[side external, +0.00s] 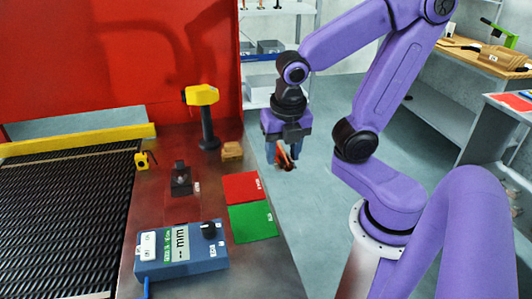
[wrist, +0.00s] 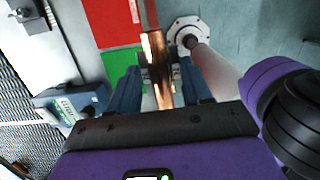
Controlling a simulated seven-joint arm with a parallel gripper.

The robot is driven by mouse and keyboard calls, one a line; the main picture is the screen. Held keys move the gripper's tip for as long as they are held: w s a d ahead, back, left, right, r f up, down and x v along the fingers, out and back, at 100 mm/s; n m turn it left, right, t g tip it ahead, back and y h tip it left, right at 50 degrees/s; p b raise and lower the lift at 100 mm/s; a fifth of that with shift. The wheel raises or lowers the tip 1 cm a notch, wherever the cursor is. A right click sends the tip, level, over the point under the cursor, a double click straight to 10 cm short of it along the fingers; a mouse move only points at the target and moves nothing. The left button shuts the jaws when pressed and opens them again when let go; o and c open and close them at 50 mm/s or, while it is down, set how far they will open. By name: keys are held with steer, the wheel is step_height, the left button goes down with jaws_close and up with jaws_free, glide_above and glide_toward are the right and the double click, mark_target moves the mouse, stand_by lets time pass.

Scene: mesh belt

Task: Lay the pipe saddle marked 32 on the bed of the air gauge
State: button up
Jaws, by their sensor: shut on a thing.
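My gripper (side external: 284,150) hangs in the air to the right of the bench edge, over the floor. It is shut on a copper-coloured curved piece (side external: 285,159), likely the pipe saddle; no number can be read on it. In the wrist view the copper piece (wrist: 157,68) stands between the two blue fingers (wrist: 158,82). The air gauge's blue box (side external: 182,254), with a "mm" display and a black knob, sits at the bench front. A small dark fixture (side external: 181,180) behind it may be the bed; it looks empty, though details are too small to tell.
A red mat (side external: 243,187) and a green mat (side external: 252,222) lie along the bench's right edge. A yellow-headed post (side external: 203,95), a small brown block (side external: 232,151) and a small yellow item (side external: 145,160) stand farther back. The mesh belt (side external: 65,225) runs at the left.

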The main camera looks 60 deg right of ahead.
steer(key=shift+s+d+r, duration=0.1)
steer(key=shift+s+r, duration=0.3)
steer(key=shift+s, duration=0.45)
steer(key=shift+s+r, duration=0.35)
steer(key=shift+s, duration=0.5)
glide_above(183, 209)
steer(key=f, duration=0.9)
steer(key=shift+s, duration=0.25)
steer(key=shift+w+f, duration=0.1)
steer(key=shift+f, duration=0.15)
steer(key=shift+w+f, duration=0.15)
steer(key=shift+f, duration=1.55)
steer(key=shift+f, duration=0.2)
